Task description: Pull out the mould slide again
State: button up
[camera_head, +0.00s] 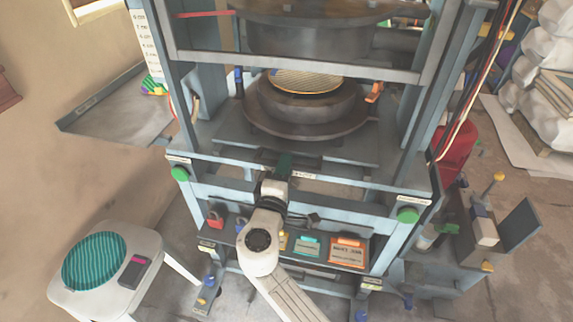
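The mould slide (250,137) is a flat grey plate inside the blue-grey press frame. It bears a round dark lower mould (305,113) with a yellowish ribbed disc (308,81) on top. The slide lies below the dark round upper press block (305,38), with an open gap between. My arm reaches up from the bottom, and my gripper (283,168) is at the front middle of the press, by the slide's front edge. A dark green part shows at the gripper's tip. I cannot tell if it is a handle, or whether the fingers are closed on it.
Green round buttons sit on the frame's left (180,174) and right (407,215) front corners. A lower shelf holds an orange-labelled box (347,252) and a teal box (308,246). A white stool (150,245) with a teal ribbed disc (94,260) stands left.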

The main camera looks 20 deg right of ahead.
jog(key=shift+w+d, duration=0.45)
jog(key=shift+w, duration=0.1)
jog(key=shift+c, duration=0.2)
grip_shut()
